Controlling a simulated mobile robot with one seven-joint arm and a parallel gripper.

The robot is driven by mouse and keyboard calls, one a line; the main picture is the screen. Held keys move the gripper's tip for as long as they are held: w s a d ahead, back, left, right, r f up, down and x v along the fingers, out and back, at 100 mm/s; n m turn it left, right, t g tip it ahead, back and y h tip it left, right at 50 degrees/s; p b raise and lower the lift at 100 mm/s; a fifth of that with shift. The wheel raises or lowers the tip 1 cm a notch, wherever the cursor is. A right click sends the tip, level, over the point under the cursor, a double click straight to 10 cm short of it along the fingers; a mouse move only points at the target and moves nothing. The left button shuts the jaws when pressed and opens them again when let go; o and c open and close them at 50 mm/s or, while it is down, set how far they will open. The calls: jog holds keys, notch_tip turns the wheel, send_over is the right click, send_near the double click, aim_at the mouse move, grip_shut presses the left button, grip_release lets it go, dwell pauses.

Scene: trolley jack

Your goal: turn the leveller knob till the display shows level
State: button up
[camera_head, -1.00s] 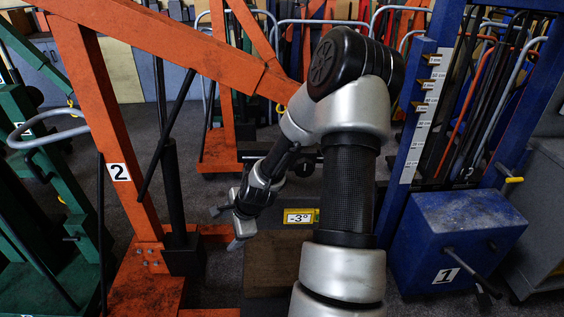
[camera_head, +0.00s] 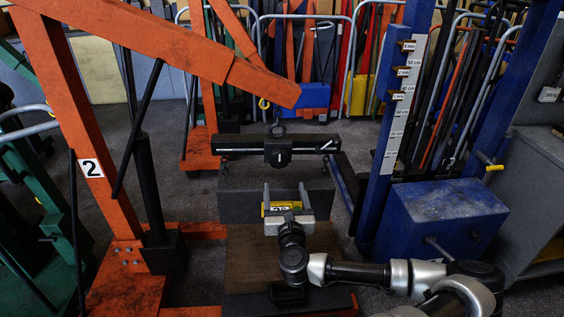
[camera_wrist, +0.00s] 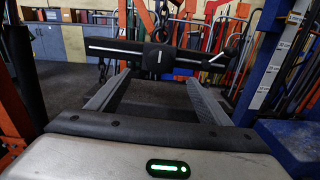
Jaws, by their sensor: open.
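The leveller is a black bar (camera_head: 235,152) hanging from the hook of the orange crane.
A dark block (camera_head: 240,204) stands under the bar. The orange crane (camera_head: 65,110), marked 2, is at left, and a blue post (camera_head: 380,160) with a scale and a blue box (camera_head: 440,215) is at right. Racks of tools stand behind. Open floor (camera_head: 195,180) lies left of the block.

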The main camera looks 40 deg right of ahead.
aim_at(279, 160)
jog(key=x, duration=1.6)
jog(key=shift+w+a, duration=0.1)
jog(key=shift+a, duration=0.05)
jog(key=c, duration=1)
jog(key=shift+c, duration=0.2)
jog(key=shift+f+n, duration=0.1)
jog(key=shift+n, duration=0.2)
